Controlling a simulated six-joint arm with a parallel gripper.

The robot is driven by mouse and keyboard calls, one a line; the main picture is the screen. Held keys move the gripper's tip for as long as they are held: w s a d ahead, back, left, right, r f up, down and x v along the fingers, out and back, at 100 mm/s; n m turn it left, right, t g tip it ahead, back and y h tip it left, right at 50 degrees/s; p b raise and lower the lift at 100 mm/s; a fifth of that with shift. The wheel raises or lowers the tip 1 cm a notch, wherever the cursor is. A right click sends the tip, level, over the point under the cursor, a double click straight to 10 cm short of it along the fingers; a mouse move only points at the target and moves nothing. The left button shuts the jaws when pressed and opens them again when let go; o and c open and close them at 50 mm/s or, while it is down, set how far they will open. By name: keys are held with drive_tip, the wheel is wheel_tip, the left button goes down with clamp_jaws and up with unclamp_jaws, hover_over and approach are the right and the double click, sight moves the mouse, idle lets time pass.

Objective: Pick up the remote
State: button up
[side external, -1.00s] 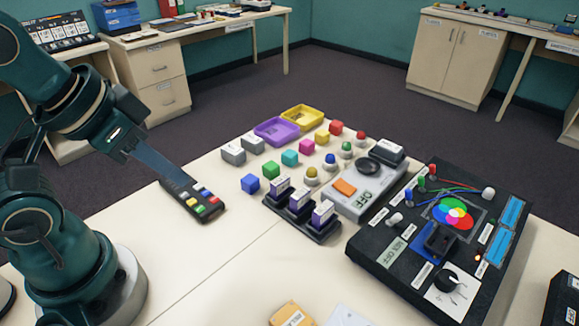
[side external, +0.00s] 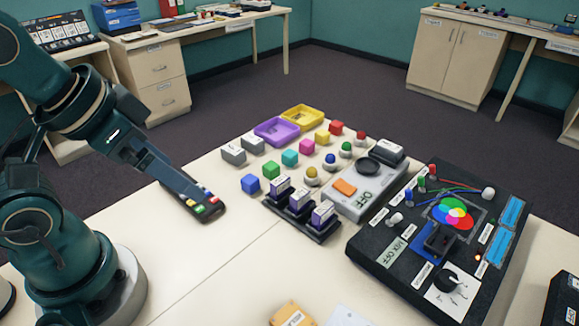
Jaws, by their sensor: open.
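The remote (side external: 207,211) is a dark, slim block with red, yellow, green and blue buttons at its near end. It lies on the white table to the left of the coloured cubes. My gripper (side external: 198,193) is open, with its long grey fingers reaching down over the remote from the upper left. The fingers cover much of the remote's middle and part of its buttons. I cannot tell whether the fingertips touch it or which sides they lie on.
A black rack (side external: 323,231) of labelled blocks and a black panel (side external: 372,255) stand further right. The table (side external: 215,270) in front of the remote is clear.

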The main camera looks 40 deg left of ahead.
drive_tip(key=w+a+f+m+g, duration=0.15)
drive_tip(key=w+a+m, duration=0.4)
drive_tip(key=m, duration=0.95)
drive_tip(key=a+f+m+g, duration=0.1)
drive_tip(key=a+f, duration=0.1)
drive_tip(key=w+a+f+g, duration=0.1)
drive_tip(key=a+f, duration=0.1)
drive_tip(key=f, duration=0.1)
drive_tip(key=a+f+m+g, duration=0.1)
drive_tip(key=a+f+g, duration=0.1)
drive_tip(key=a+f, duration=0.1)
drive_tip(key=shift+w+f+m, duration=0.1)
drive_tip(key=shift+w+m, duration=0.1)
drive_tip(key=shift+m, duration=0.1)
drive_tip(key=shift+s+a+f, duration=0.2)
drive_tip(key=shift+f, duration=2.55)
drive_tip(key=c, duration=1.5)
